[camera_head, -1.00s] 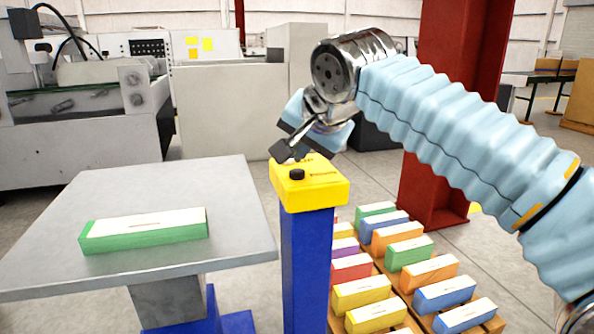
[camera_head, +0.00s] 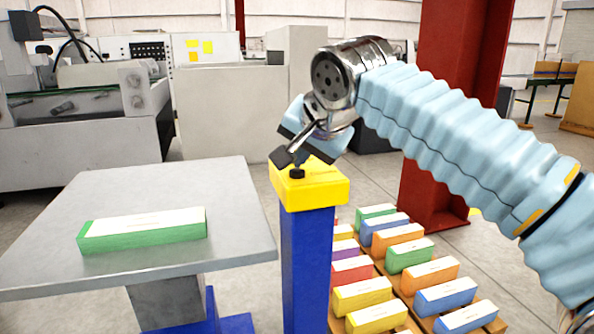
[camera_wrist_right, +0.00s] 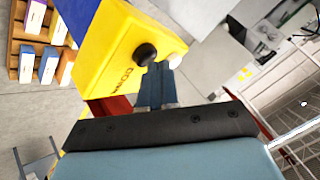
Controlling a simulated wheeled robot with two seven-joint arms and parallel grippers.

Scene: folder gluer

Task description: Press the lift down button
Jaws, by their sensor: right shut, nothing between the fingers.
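A yellow control box (camera_head: 318,190) tops a blue post (camera_head: 307,265). A round black button (camera_head: 297,174) stands on its top face, near the left corner. The button also shows in the right wrist view (camera_wrist_right: 145,54), with dark lettering beside it that I cannot read for certain. My right gripper (camera_head: 284,157) is shut and empty, tilted down, with its tip right at the button's upper left. In the right wrist view its narrow tip (camera_wrist_right: 156,76) is close beside the button; I cannot tell whether they touch. My left gripper is not in view.
A grey lift table (camera_head: 235,220) stands left of the post, with a green-sided stack (camera_head: 145,232) on it. Several coloured stacks (camera_head: 362,295) lie on wooden pallets to the right. A red column (camera_head: 440,130) and a large machine (camera_head: 80,130) stand behind.

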